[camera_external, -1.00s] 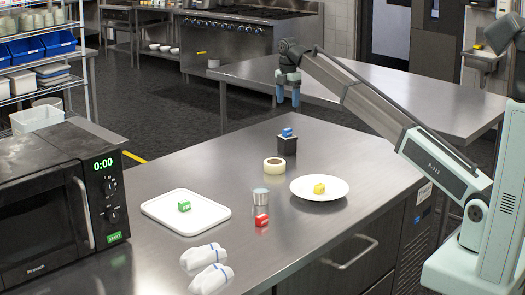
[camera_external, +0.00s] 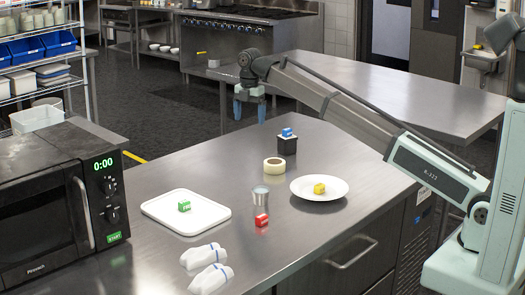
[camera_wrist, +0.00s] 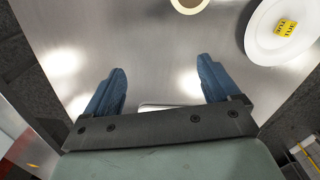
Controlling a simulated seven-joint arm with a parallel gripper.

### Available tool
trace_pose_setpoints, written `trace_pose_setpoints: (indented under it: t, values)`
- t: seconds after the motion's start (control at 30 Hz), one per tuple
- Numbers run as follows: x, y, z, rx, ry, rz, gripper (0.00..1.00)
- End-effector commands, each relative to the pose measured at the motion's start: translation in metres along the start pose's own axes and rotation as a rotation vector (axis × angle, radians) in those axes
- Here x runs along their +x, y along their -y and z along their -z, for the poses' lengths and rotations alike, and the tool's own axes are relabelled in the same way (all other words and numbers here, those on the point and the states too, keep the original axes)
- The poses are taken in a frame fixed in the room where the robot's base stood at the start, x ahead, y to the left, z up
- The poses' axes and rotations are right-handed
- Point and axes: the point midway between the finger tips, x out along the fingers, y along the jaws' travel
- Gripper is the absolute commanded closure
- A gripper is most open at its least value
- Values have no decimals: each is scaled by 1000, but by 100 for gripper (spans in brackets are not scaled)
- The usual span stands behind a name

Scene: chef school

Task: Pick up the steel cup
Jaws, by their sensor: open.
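The steel cup (camera_external: 260,196) stands upright on the steel counter, just behind a red block (camera_external: 262,220) and left of the white plate. It is not visible in the wrist view. My gripper (camera_external: 250,108) is open and empty, high above the far side of the counter, behind and above the cup.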

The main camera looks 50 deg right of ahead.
Motion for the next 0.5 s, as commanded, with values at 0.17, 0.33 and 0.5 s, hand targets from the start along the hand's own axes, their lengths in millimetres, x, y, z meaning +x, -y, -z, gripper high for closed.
trace_pose_setpoints:
  t: [0.17,0.33,0.5]
  values:
    - [6,19,66,-74,0,-2,11]
    - [11,36,110,-126,0,-3,11]
    - [16,56,147,-141,-1,-4,11]
